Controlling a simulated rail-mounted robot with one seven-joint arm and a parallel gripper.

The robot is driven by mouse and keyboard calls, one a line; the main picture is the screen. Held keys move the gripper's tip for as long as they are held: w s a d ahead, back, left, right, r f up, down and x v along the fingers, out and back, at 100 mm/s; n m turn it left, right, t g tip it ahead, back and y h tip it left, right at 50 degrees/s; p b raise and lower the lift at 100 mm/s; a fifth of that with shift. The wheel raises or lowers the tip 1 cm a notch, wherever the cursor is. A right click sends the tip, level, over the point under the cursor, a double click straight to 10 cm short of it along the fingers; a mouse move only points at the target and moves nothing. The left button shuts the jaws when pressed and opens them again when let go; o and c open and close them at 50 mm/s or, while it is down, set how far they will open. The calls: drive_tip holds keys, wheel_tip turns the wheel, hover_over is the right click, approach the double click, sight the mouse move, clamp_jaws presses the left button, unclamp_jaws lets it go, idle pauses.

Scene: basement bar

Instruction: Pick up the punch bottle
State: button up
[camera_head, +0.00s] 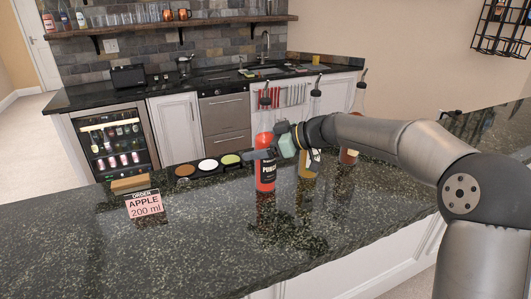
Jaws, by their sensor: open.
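The punch bottle (265,177) is red with a dark label lettered in white. It stands upright on the dark speckled counter (200,240) near the middle of the camera_head view. My gripper (262,154) reaches in from the right at the height of the bottle's upper part. Its jaws are open and overlap the bottle in the picture. I cannot tell whether they touch it. My gripper and arm partly hide the bottles just to the right.
An amber bottle (306,165) and a darker reddish bottle (348,156) with pourers stand to the right. Several round coloured discs (208,165) lie to the left. An order sign (144,204) reads "APPLE 200 ml". The front counter is clear.

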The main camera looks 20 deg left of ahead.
drive_tip(key=shift+r, duration=0.1)
drive_tip(key=c, duration=1.6)
